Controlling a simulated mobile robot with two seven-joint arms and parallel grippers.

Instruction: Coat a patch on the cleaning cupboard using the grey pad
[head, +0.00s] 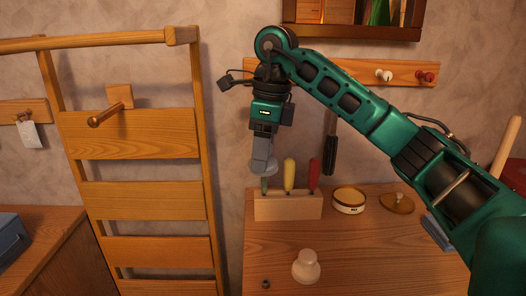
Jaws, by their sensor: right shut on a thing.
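My right gripper (263,138) hangs fingers-down from its green arm, above the left end of the small tool rack on the bench. It is shut on a small grey piece, which looks like the grey pad (262,158); its lower end is paler. The pad is in front of or just above a green handle in the rack; I cannot tell whether they touch. An open round tin (349,208) with a pale content and a dark label stands right of the rack. I cannot tell which piece of furniture is the cleaning cupboard. My left gripper is not in view.
The wooden rack (288,208) holds green, yellow and red handles. A lid (397,203) with a knob lies right of the tin, and a pale knobbed object (306,266) stands in front. A slatted wooden frame (140,135) rises at left. The bench middle (370,255) is clear.

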